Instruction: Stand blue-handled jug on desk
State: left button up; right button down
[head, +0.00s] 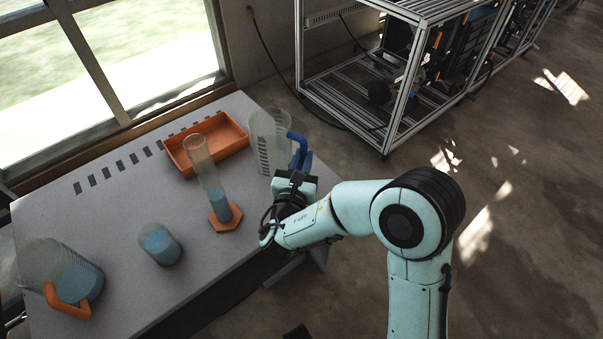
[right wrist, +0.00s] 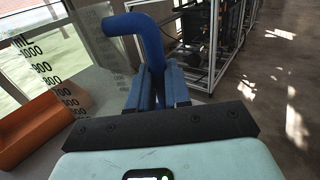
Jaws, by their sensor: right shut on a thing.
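The blue-handled jug (head: 264,138) is clear, with dark scale marks, and looks empty and near upright at the far right end of the desk (head: 120,208). My right gripper (head: 300,163) is shut on its blue handle, on the jug's right side. In the right wrist view the blue handle (right wrist: 140,28) bends down between the fingers of my right gripper (right wrist: 160,80), and the clear jug wall (right wrist: 65,70) with its numbers is to the left. I cannot tell whether the jug's base touches the desk. My left gripper is not in view.
An orange tray (head: 222,149) lies just left of the jug. A tall cylinder (head: 204,165) on an orange foot, a small beaker (head: 160,245) and an orange-handled jug (head: 62,272), all with blue liquid, stand on the desk. A metal frame rack (head: 390,125) stands beyond.

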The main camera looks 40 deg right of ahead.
notch_tip(320, 180, down, 4)
jog(key=shift+f+b, duration=0.1)
jog(key=shift+b, duration=0.5)
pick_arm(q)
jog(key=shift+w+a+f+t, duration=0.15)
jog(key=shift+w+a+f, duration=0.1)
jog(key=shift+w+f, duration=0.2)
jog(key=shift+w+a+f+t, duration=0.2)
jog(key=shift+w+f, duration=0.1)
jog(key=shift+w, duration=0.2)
pick_arm(e)
jog(key=shift+f, duration=0.1)
jog(key=shift+f, duration=0.1)
jog(key=c, duration=1.1)
grip_release()
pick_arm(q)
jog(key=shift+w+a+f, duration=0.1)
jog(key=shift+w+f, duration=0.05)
